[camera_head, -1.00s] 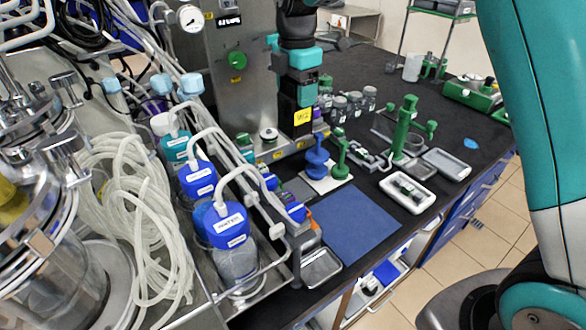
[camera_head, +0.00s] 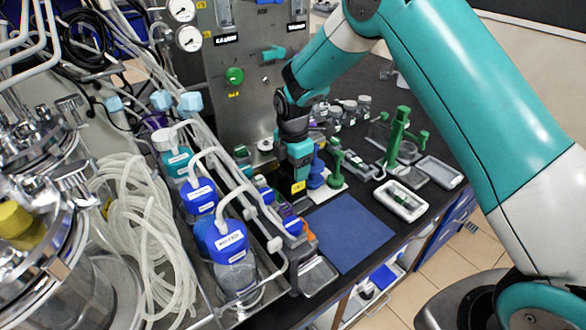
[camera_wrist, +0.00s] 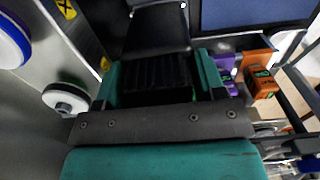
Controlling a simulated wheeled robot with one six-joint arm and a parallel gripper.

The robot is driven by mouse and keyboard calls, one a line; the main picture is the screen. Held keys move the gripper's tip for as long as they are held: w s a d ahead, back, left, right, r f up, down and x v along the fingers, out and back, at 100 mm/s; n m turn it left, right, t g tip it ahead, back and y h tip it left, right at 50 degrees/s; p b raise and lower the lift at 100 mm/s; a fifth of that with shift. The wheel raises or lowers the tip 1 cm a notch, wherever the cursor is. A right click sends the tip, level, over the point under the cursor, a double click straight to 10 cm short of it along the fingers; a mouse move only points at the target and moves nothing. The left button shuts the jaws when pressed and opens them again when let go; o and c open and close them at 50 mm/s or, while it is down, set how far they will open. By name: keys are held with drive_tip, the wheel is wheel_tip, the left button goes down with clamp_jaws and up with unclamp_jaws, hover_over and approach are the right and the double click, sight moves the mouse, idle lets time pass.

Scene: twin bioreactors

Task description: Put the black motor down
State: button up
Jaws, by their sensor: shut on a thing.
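My gripper (camera_head: 300,153) has teal jaws and reaches down over the bench from the upper right. It is shut on the black motor (camera_head: 297,174), which carries a yellow label at its lower end. In the wrist view the ribbed black motor (camera_wrist: 155,76) sits between the two teal jaws. The motor is low, just left of the blue stand and behind the blue mat (camera_head: 348,232). I cannot tell whether its underside touches the bench; the spot beneath it is hidden.
A blue stand (camera_head: 316,172) and a green stand (camera_head: 337,168) are close to the motor's right. Blue-capped bottles (camera_head: 222,240) stand in a railed tray to the left. Purple blocks (camera_wrist: 225,66) and orange blocks (camera_wrist: 262,62) are near the gripper. The blue mat is bare.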

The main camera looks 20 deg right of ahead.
drive_tip(key=shift+f, duration=0.75)
drive_tip(key=o, duration=1.6)
drive_tip(key=shift+f, duration=0.2)
